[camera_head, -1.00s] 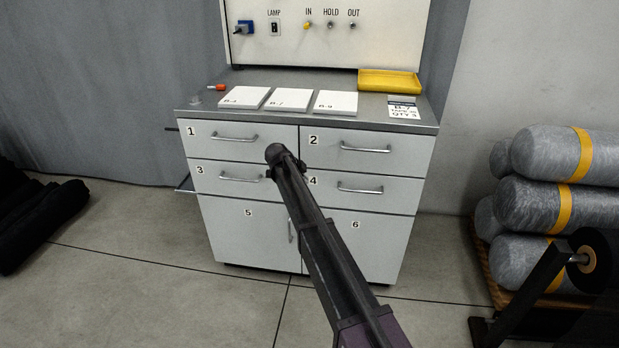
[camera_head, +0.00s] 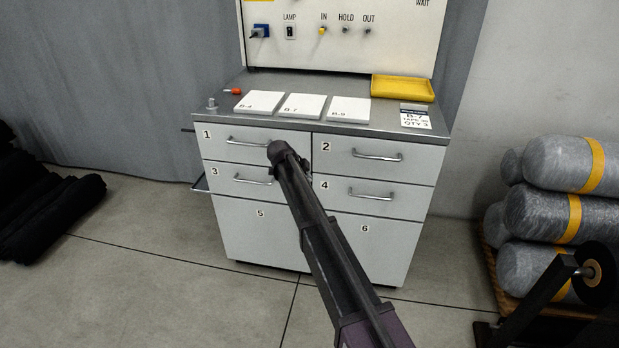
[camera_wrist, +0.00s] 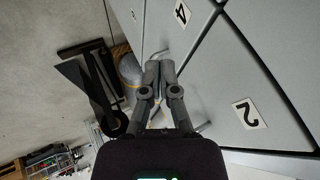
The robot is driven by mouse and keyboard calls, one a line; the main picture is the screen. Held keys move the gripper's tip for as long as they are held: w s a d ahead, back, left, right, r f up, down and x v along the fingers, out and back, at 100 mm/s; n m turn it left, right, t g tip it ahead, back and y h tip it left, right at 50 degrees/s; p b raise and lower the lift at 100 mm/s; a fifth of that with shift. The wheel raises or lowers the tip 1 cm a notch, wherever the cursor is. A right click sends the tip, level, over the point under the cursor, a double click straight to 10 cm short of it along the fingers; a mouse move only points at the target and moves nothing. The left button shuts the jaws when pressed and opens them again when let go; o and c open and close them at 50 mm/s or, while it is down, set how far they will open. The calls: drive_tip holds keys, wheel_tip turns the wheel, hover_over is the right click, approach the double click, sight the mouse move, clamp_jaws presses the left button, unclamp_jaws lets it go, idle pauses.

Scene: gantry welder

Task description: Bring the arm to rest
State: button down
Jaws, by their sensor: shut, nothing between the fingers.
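My arm (camera_head: 335,262) reaches from the bottom of the head view up toward the cabinet (camera_head: 262,228). Its far end lies in front of the drawer fronts, near the line between drawers 1 and 2, and partly hides them. In the wrist view my gripper (camera_wrist: 160,68) is shut and empty, its two fingers together. The drawer fronts marked 4 (camera_wrist: 182,14) and 2 (camera_wrist: 249,114) stand beside it there. All drawers look closed. I cannot tell the exact gap between the fingertips and the cabinet.
White cards, a red marker (camera_head: 233,91) and a yellow tray (camera_head: 403,88) lie on the cabinet top. Grey cylinders (camera_head: 562,163) are stacked at the right, with a dark reel stand before them. Black rolls (camera_head: 50,215) lie at the left. Floor between is clear.

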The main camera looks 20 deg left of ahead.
idle(0.4)
drive_tip(key=s+d+f+n+g, duration=0.1)
drive_tip(key=s+d+n, duration=0.1)
drive_tip(key=d, duration=0.9)
drive_tip(key=s+d+f+n+g, duration=0.1)
drive_tip(key=s+d+n+g, duration=0.15)
drive_tip(key=d, duration=0.95)
drive_tip(key=s+d+f+n, duration=0.1)
drive_tip(key=s+d+n, duration=0.1)
drive_tip(key=d, duration=0.9)
drive_tip(key=s+d+n+g+y, duration=0.3)
drive_tip(key=s+d+n, duration=0.4)
drive_tip(key=s+d, duration=1.5)
wheel_tip(320, 180, up, 15)
drive_tip(key=w+p, duration=0.1)
drive_tip(key=p, duration=1.5)
drive_tip(key=shift+w+d, duration=0.2)
drive_tip(key=shift+d, duration=0.2)
drive_tip(key=shift+n, duration=0.25)
